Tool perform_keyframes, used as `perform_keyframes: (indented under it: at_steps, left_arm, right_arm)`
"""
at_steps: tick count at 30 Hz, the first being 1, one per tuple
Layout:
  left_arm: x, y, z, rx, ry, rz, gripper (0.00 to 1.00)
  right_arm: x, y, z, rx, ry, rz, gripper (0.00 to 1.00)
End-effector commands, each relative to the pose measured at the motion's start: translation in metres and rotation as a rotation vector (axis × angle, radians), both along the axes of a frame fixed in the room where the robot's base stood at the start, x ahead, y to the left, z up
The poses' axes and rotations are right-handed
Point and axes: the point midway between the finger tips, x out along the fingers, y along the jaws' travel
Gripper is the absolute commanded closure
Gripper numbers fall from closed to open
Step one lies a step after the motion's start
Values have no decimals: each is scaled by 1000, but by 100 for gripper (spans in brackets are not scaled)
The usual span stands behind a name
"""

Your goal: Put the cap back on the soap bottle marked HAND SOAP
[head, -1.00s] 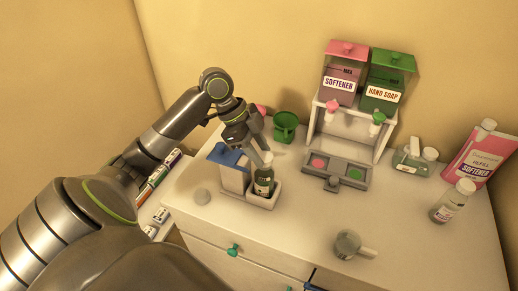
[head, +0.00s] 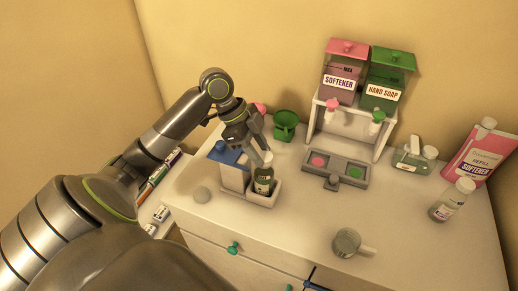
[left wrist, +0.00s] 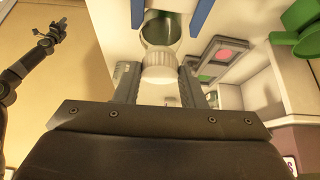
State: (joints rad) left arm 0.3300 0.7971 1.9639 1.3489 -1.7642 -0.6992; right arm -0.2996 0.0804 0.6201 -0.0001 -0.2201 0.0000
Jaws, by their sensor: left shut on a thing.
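My left gripper (head: 264,157) reaches down over a small dark green bottle (head: 263,185), which stands upright in a white tray (head: 268,201). The bottle's label is too small to read. In the left wrist view, my left gripper (left wrist: 160,88) is shut on a ribbed whitish cap (left wrist: 160,68). The clear shoulder of the bottle (left wrist: 162,30) shows just beyond the cap, in line with it. I cannot tell whether the cap is seated on the neck. A dark gripper (left wrist: 48,38), apparently my right one, is small at the far left of the wrist view.
A blue-topped box (head: 232,168) stands close left of the bottle. A green cup (head: 285,126) is behind. The dispenser has tanks marked SOFTENER (head: 338,82) and HAND SOAP (head: 384,92). A grey mug (head: 347,242) and clear bottle (head: 453,201) stand right.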

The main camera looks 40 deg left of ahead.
Motion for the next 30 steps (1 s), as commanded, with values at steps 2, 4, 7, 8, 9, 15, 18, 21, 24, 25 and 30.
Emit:
perform_keyframes:
  at_steps: [2,4,7,8,9,15,18,21,24,25,30]
  left_arm:
    - [0,0,0,0,0,0,84]
    - [0,0,-1,0,1,0,84]
    - [0,0,-3,-1,1,0,84]
    - [0,0,-3,0,1,0,84]
    - [0,0,-4,0,1,0,84]
    - [0,0,-4,0,0,0,40]
    - [0,0,-4,0,0,0,38]
    - [0,0,-4,0,0,0,38]
    - [0,0,-4,0,0,0,26]
    - [0,0,-4,0,0,0,22]
    - [0,0,-4,0,0,0,20]
  right_arm:
    - [0,0,0,0,0,0,69]
    - [0,0,1,0,0,0,69]
    - [0,0,1,0,0,0,69]
    - [0,0,1,0,0,0,69]
    - [0,0,2,0,0,0,69]
    - [0,0,1,0,0,0,69]
    - [0,0,1,0,0,0,69]
    - [0,0,1,0,0,0,69]
    - [0,0,1,0,0,0,69]
    - [0,0,1,0,0,0,69]
    - [0,0,1,1,0,0,69]
